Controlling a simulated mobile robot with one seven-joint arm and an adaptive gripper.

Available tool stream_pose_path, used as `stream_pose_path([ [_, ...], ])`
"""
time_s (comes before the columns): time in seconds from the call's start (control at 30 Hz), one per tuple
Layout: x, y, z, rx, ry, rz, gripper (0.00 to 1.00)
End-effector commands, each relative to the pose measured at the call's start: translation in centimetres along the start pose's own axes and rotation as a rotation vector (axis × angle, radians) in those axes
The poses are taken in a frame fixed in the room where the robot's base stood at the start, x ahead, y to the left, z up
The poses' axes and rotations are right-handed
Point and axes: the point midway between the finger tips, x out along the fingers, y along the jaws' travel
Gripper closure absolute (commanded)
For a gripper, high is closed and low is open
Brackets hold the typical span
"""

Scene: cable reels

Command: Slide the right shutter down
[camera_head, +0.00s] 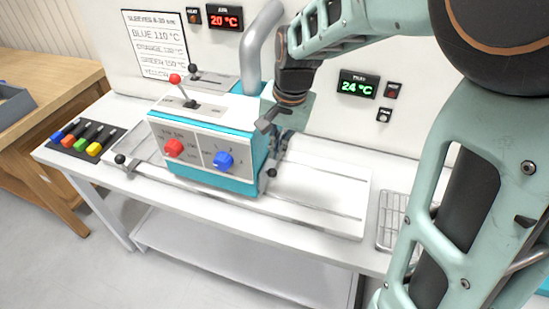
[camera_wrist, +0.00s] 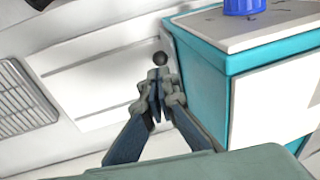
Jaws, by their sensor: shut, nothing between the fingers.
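A teal and white machine (camera_head: 205,140) stands on the white bench, with a red knob (camera_head: 174,148) and a blue knob (camera_head: 223,160) on its front. A small black ball knob (camera_head: 271,172) sits low at the machine's right side, and a black ball also shows in the wrist view (camera_wrist: 160,58). I take it as the right shutter's handle; the shutter panel itself I cannot make out clearly. My gripper (camera_wrist: 156,97) is shut and empty, pointing at this ball beside the teal side wall. Contact cannot be told. In the head view my gripper is partly hidden beside the machine.
A red-topped lever (camera_head: 176,79) rises from the machine's top, and a grey pipe (camera_head: 259,45) stands behind. The pale tray (camera_head: 325,190) right of the machine is bare. A wire rack (camera_head: 390,222) lies further right. Coloured-ended tools (camera_head: 86,138) lie at left.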

Motion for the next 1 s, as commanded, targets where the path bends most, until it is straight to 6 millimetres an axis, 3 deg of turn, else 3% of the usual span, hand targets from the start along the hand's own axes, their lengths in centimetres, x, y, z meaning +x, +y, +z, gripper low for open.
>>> stream_pose_path([
  [0.1,-2.8,0.0,0.0,0.0,0.004,-0.002,1.0],
  [0.33,-6.4,0.1,0.0,0.001,0.001,0.0,1.0],
  [0.5,-7.3,0.1,0.1,0.001,-0.001,0.001,1.0],
  [0.83,-7.4,0.1,-0.1,0.002,0.001,0.0,1.0],
  [0.93,-7.7,-0.1,-1.8,0.027,0.041,-0.025,1.0],
  [1.0,-8.3,-0.1,-4.9,0.072,0.112,-0.067,1.0],
])
